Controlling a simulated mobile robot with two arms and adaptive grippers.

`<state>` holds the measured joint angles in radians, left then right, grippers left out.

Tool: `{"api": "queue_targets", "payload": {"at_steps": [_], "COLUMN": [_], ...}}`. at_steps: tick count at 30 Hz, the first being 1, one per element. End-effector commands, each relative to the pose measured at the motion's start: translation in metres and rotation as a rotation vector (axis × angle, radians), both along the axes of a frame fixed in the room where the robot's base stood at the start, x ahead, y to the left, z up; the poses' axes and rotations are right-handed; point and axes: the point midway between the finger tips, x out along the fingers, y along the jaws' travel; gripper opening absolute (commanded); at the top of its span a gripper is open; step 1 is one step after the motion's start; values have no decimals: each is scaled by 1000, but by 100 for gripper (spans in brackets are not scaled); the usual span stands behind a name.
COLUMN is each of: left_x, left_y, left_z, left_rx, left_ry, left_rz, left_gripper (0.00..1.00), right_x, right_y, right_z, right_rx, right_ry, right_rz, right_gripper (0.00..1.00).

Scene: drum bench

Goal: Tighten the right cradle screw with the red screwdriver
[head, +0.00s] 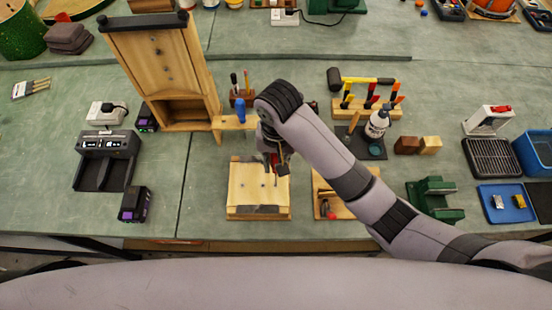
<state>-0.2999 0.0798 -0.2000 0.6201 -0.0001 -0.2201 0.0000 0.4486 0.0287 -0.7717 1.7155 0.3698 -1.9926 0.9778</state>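My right gripper (277,165) is small in the head view and largely hidden under its own wrist. It hangs over the upper right of a light wooden block (243,190) near the front of the bench. A red piece (273,161), which looks like the red screwdriver, shows at the fingers and points down at the block. The gripper appears shut on it. Grey pieces lie at the block's front edge and small dark dots show on its top. I cannot tell which dot is the right cradle screw, or whether the tip touches one. My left gripper is out of view.
A tall wooden frame (205,70) stands behind left. A wooden stand (229,123) holds a blue-handled tool (240,110). A wooden tray (320,190) lies right of the block, partly under my arm.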

Motion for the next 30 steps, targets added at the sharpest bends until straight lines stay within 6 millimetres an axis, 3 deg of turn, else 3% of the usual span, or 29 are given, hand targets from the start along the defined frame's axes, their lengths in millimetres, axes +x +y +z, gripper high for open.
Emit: {"api": "queue_targets", "payload": {"at_steps": [6,19,30], "left_x": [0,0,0], "left_y": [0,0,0], "left_z": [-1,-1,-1], "left_rx": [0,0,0], "left_ry": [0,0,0], "left_rz": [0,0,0], "left_gripper": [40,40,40], "right_x": [-1,-1,0], "right_y": [-1,-1,0], "right_z": [-3,-3,-3], "right_rx": [-5,-5,-5], "right_ry": [6,5,3], "right_rz": [-290,-362,-751], "right_gripper": [0,0,0]}}
